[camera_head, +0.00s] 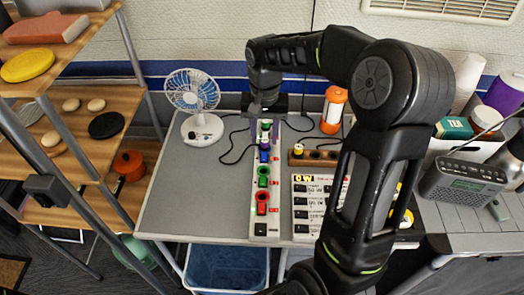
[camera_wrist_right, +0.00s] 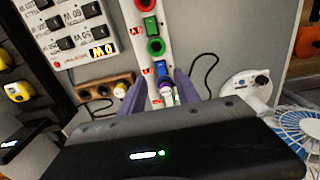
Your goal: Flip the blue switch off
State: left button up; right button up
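A long white power strip (camera_head: 262,228) lies on the grey table, with coloured switches and sockets along it. The blue switch (camera_head: 264,156) is toward its far end, and it also shows in the right wrist view (camera_wrist_right: 162,70). My right gripper (camera_head: 267,121) reaches down over the far end of the strip. In the wrist view its two purple fingers are apart, one each side of the strip, with the blue switch just at or beyond the tips. A purple-and-white part (camera_wrist_right: 168,93) shows between the fingers. Whether the fingers touch anything is unclear. My left gripper is not in view.
A blue-and-white fan (camera_head: 201,128) stands left of the strip. A wooden socket block (camera_head: 300,158), a white switch panel (camera_head: 300,228) and an orange lantern (camera_head: 332,110) are to the right. A radio (camera_head: 463,185) is farther right.

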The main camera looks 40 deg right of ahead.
aim_at(264, 160)
jog(key=shift+f+p, duration=0.45)
jog(key=shift+f, duration=3.5)
jog(key=shift+c, duration=0.2)
grip_shut()
